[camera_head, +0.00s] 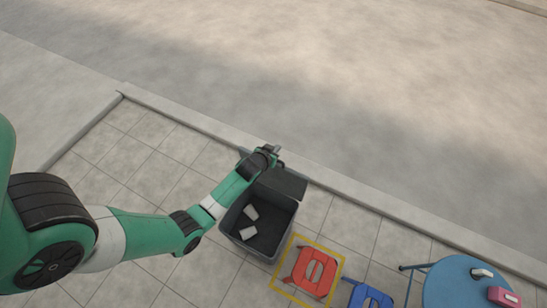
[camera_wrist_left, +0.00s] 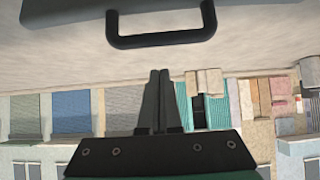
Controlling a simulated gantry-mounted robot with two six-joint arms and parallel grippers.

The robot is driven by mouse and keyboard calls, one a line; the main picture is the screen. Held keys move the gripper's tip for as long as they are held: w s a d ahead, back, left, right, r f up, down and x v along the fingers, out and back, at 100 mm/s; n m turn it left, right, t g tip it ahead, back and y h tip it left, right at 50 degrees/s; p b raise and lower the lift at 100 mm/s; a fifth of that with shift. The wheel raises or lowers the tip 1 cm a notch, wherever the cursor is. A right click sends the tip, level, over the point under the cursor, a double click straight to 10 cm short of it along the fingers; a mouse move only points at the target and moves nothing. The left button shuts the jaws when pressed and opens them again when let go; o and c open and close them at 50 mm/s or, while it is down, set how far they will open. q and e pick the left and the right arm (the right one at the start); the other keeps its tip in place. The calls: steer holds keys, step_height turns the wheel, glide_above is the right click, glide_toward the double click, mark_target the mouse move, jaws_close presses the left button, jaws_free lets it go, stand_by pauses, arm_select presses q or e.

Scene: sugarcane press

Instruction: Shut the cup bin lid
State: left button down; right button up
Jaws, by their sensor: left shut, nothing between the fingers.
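The cup bin (camera_head: 258,245) is a dark grey box on the tiled pavement in the head view, with white cups (camera_head: 249,232) lying inside. Its lid (camera_head: 281,183) stands open at the bin's far side. My left gripper (camera_head: 275,149) is at the lid's upper left edge in the head view. In the left wrist view the gripper (camera_wrist_left: 159,75) has its fingers together and empty. A black handle (camera_wrist_left: 160,40) on a grey panel edge shows just ahead of the fingertips, apart from them in the picture. My right gripper is not in view.
A red stool (camera_head: 316,272) stands inside a yellow square right of the bin. A blue stool (camera_head: 370,297) and a round blue table (camera_head: 455,285) with a pink box (camera_head: 503,297) are farther right. A kerb (camera_head: 340,194) runs behind the bin.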

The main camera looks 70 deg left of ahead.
arm_select(q)
steer(key=shift+s+d+f+p, duration=0.2)
steer(key=shift+s+d+f, duration=0.15)
steer(key=shift+f, duration=0.2)
steer(key=shift+s+d+f+p, duration=0.2)
steer(key=shift+s+f, duration=0.1)
steer(key=shift+f, duration=0.25)
steer(key=shift+s+d, duration=0.1)
steer(key=shift+f, duration=0.1)
